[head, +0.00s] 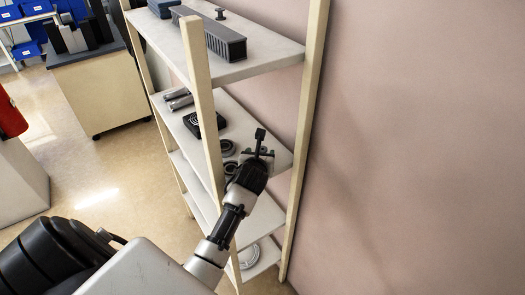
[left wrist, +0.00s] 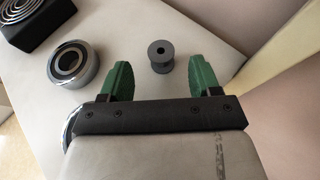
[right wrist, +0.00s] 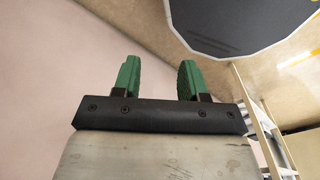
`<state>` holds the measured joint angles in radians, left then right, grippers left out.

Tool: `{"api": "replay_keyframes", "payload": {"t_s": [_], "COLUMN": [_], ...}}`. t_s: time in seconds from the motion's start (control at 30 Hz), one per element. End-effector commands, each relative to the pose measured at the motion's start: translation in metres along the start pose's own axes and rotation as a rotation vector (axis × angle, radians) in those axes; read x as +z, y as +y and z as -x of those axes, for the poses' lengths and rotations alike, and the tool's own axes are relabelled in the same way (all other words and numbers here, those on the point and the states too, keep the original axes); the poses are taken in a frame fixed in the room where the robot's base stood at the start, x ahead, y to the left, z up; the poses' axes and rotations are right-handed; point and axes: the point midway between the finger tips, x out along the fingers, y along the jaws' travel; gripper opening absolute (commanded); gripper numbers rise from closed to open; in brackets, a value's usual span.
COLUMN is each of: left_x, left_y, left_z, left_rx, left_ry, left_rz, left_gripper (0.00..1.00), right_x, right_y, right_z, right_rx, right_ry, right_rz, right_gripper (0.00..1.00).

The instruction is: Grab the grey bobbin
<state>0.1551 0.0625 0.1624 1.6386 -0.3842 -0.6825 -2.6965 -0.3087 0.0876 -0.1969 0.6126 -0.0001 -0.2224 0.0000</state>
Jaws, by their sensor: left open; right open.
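The grey bobbin (left wrist: 161,56) stands upright on a pale shelf board in the left wrist view. My left gripper (left wrist: 161,74) is open, with its green fingers on either side of the bobbin in the picture. The bobbin shows in the gap near the fingertips, and neither finger visibly touches it. My right gripper (right wrist: 158,72) is open and empty in the right wrist view, away from the shelf.
A round metal ring part (left wrist: 70,64) lies left of the bobbin, with a black block with rings (left wrist: 35,18) beyond. A wooden shelf post (head: 205,110) stands close to my left arm. A long dark ribbed block (head: 212,38) and a small dark spool-shaped thing (head: 220,13) are on the top shelf.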

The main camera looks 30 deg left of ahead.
Motion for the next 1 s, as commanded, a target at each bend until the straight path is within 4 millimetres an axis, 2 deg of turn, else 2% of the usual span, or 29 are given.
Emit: {"api": "replay_keyframes", "payload": {"t_s": [0.03, 0.17, 0.33, 0.6, 0.93, 1.0], "left_x": [0.003, 0.001, 0.0, 0.0, -0.001, -0.001], "left_y": [-0.002, -0.001, -0.002, -0.001, -0.001, -0.001], "left_z": [-0.006, -0.023, -0.036, -0.037, -0.037, -0.037], "left_rx": [0.0, 0.0, -0.001, -0.001, -0.001, -0.001], "left_ry": [0.003, 0.002, 0.0, 0.0, 0.0, 0.0], "left_rz": [0.004, 0.003, 0.001, 0.0, 0.0, 0.0], "left_gripper": [0.63, 0.63, 0.63, 0.61, 0.11, 0.1], "right_x": [-0.013, -0.027, -0.022, -0.01, -0.009, -0.009], "right_y": [-0.002, -0.009, -0.01, -0.008, -0.003, -0.003], "right_z": [0.006, 0.009, 0.01, 0.01, 0.01, 0.01], "right_rx": [-0.003, -0.011, -0.013, -0.011, -0.005, -0.004], "right_ry": [0.02, 0.045, 0.036, 0.016, 0.014, 0.015], "right_rz": [-0.002, -0.005, -0.003, 0.0, 0.002, 0.002], "right_gripper": [0.43, 0.43, 0.43, 0.43, 0.43, 0.43]}}
